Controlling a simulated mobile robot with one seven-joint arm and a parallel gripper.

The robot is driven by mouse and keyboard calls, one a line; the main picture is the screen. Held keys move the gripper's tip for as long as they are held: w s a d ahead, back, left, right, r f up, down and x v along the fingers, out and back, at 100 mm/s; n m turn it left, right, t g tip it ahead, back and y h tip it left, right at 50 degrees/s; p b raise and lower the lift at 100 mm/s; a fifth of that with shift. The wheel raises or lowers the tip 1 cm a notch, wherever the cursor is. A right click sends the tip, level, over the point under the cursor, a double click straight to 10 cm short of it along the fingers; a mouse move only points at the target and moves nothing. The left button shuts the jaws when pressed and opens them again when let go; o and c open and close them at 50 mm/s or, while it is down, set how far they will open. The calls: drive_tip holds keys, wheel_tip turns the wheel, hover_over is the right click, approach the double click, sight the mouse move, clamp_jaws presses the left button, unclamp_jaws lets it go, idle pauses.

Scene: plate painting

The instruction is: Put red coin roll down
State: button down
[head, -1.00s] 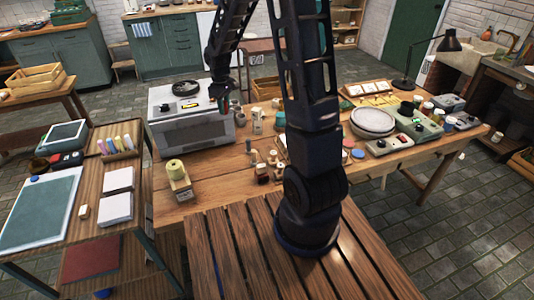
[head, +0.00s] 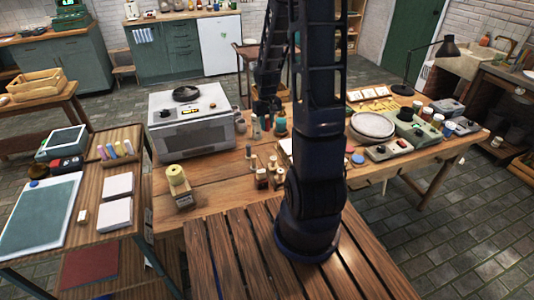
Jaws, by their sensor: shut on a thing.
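My gripper (head: 267,106) hangs over the back part of the wooden worktable (head: 215,187), left of my arm's upright links. It looks shut, but its fingertips are dark and small here. The red coin roll cannot be made out in the current head view; a small red spot showed at the fingertips a second ago.
A grey oven-like box (head: 190,122) stands left of my gripper. Several small jars and stamps, among them a teal jar (head: 280,124), stand below it. A round grey plate (head: 372,126) and control boxes lie to the right. Bare wood shows at the table's front left.

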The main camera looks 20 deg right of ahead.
sight(267, 158)
wheel_tip(267, 158, down, 15)
drive_tip(key=shift+f, duration=0.1)
idle(0.7)
drive_tip(key=shift+f, duration=0.15)
drive_tip(key=c, duration=1.2)
unclamp_jaws()
drive_tip(key=shift+o, duration=0.2)
